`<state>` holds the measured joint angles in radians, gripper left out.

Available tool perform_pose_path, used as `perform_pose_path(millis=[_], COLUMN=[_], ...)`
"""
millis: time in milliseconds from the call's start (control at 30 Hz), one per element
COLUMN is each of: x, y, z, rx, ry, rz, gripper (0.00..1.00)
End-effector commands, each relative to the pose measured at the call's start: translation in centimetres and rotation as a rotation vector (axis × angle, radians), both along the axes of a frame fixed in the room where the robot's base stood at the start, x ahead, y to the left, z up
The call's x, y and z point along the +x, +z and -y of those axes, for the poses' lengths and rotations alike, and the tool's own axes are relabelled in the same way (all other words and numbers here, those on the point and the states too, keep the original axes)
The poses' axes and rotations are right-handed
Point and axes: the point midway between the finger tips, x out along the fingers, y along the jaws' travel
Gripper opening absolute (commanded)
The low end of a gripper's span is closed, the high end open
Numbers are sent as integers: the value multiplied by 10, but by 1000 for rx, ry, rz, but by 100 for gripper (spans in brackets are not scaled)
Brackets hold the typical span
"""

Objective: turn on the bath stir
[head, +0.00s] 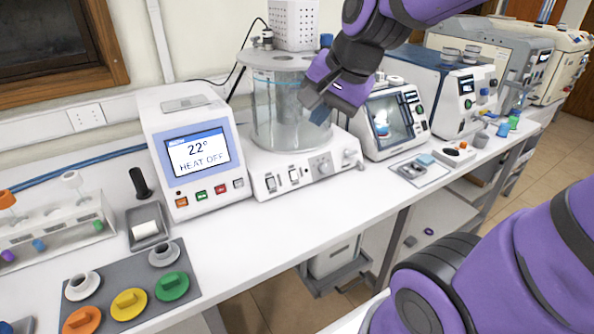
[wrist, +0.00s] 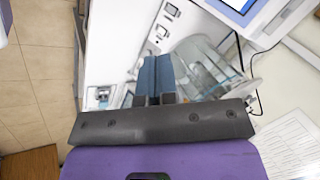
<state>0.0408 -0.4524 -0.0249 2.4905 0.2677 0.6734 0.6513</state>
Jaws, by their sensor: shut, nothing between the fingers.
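The bath is a clear glass cylinder (head: 278,115) on a white base. No label that marks the stir switch is readable. My gripper (head: 318,108) is shut and empty, in front of the upper right of the glass as the head view shows it. In the wrist view its blue-grey fingers (wrist: 153,72) are together, with the panel switches (wrist: 166,22) beyond them and the glass cylinder (wrist: 200,68) to their right. I cannot tell any contact.
A control unit with a screen (head: 197,150) reading "22° HEAT OFF" stands left of the bath. The white bench (head: 290,225) in front of the bath is clear.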

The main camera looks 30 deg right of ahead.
Motion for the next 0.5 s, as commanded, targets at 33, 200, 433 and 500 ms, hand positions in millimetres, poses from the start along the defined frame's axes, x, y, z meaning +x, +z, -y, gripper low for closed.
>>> perform_pose_path(millis=[33, 200, 433, 500], x=[15, 61, 113, 125], y=[-10, -42, -99, -118], z=[2, 12, 39, 49], rx=[66, 299, 573, 642], ry=[-112, -547, -1170, -1358], rz=[-26, -95, -178, -194], gripper=[0, 0, 0, 0])
